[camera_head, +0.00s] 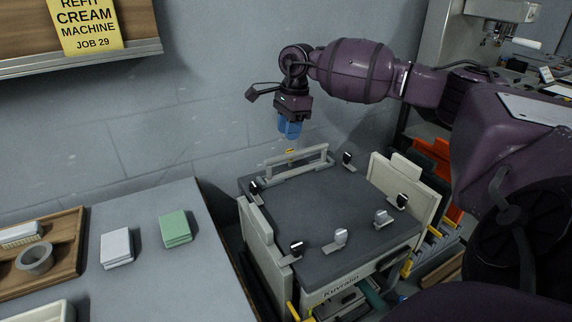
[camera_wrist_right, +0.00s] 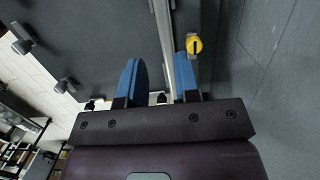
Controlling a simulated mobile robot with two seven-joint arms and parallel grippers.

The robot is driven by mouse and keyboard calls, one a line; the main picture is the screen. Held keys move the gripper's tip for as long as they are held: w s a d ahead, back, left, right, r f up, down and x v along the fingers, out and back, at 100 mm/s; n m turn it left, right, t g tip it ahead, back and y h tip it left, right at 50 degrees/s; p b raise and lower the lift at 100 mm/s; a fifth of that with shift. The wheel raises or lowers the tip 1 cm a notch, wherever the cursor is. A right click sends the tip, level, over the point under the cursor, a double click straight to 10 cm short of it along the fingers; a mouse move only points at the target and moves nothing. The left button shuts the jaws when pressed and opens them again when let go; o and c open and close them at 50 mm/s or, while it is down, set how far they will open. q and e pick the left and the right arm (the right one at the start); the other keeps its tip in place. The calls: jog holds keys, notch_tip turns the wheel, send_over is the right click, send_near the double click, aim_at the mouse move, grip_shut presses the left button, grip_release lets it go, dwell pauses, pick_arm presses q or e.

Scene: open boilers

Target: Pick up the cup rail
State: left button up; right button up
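The cup rail, which I take to be the pale upright rail with a slot (camera_head: 306,158), stands along the back edge of the machine's dark top (camera_head: 325,205). My right gripper (camera_head: 290,130) points down just above the left-middle part of this rail, apart from it in the head view. In the right wrist view its two blue fingers (camera_wrist_right: 157,80) are open, and a pale rail strip (camera_wrist_right: 163,35) runs in the gap between them. A yellow fitting (camera_wrist_right: 194,46) shows beside the right-hand finger. Whether a finger touches the rail cannot be told. My left gripper is not in view.
Several small dark and pale clips (camera_head: 340,237) stand around the top's edges. Pale side panels (camera_head: 262,243) flank the machine. A grey wall (camera_head: 190,110) rises close behind. At left, a table (camera_head: 120,290) holds a green block (camera_head: 175,229), a white block (camera_head: 117,248) and a wooden tray (camera_head: 70,262).

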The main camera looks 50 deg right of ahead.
aim_at(298, 151)
jog(key=d+r, duration=0.1)
jog(key=d+r+h, duration=0.1)
jog(key=d, duration=0.1)
jog(key=shift+d, duration=0.3)
jog(key=f, duration=0.5)
jog(key=f+b, duration=0.1)
jog(key=f, duration=0.4)
jog(key=shift+s+a+f, duration=0.2)
jog(key=shift+f, duration=0.1)
jog(key=shift+r, duration=0.1)
grip_shut()
